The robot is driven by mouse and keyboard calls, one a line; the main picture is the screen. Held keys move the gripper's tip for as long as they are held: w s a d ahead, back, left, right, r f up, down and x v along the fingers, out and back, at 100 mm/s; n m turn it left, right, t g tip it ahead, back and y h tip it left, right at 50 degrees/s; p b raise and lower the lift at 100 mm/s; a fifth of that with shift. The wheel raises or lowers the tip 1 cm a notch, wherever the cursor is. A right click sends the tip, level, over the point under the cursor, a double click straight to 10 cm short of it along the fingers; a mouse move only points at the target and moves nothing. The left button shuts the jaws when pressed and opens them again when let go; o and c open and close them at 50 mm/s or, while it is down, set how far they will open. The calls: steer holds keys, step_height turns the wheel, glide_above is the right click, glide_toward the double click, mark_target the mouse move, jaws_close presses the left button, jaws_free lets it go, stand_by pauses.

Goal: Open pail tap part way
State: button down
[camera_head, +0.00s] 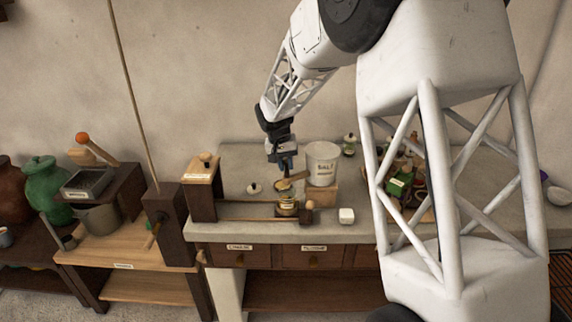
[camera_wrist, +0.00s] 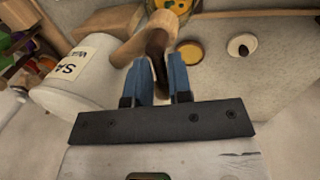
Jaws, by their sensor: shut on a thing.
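The white pail (camera_head: 322,160) with a printed label stands on a wooden block (camera_head: 322,194) on the stone counter. It also shows at the left in the wrist view (camera_wrist: 75,80). A pale wooden tap (camera_wrist: 140,45) sticks out beside the pail, and its dark handle (camera_wrist: 158,45) runs between my fingers. My gripper (camera_wrist: 166,75) is shut on this tap handle. In the head view my gripper (camera_head: 284,167) points down just left of the pail. How far the tap is turned cannot be told.
A flat round brass-coloured lid (camera_wrist: 190,52) and a white lid with a dark knob (camera_wrist: 242,46) lie on the counter.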

steer(key=shift+s+a+n+t, duration=0.1)
steer(key=shift+a+n+t, duration=0.1)
steer(key=shift+n, duration=0.95)
steer(key=shift+s+a+n+t, duration=0.1)
steer(key=shift+a+n+t, duration=0.1)
steer(key=shift+n, duration=1)
steer(key=shift+s+a+n+t, duration=0.1)
steer(key=shift+a+n+t, duration=0.1)
steer(key=shift+n, duration=0.95)
steer(key=c, duration=1.1)
jaws_free()
steer(key=shift+c, duration=0.2)
steer(key=shift+r, duration=0.1)
steer(key=v, duration=0.7)
steer(key=shift+r, duration=0.35)
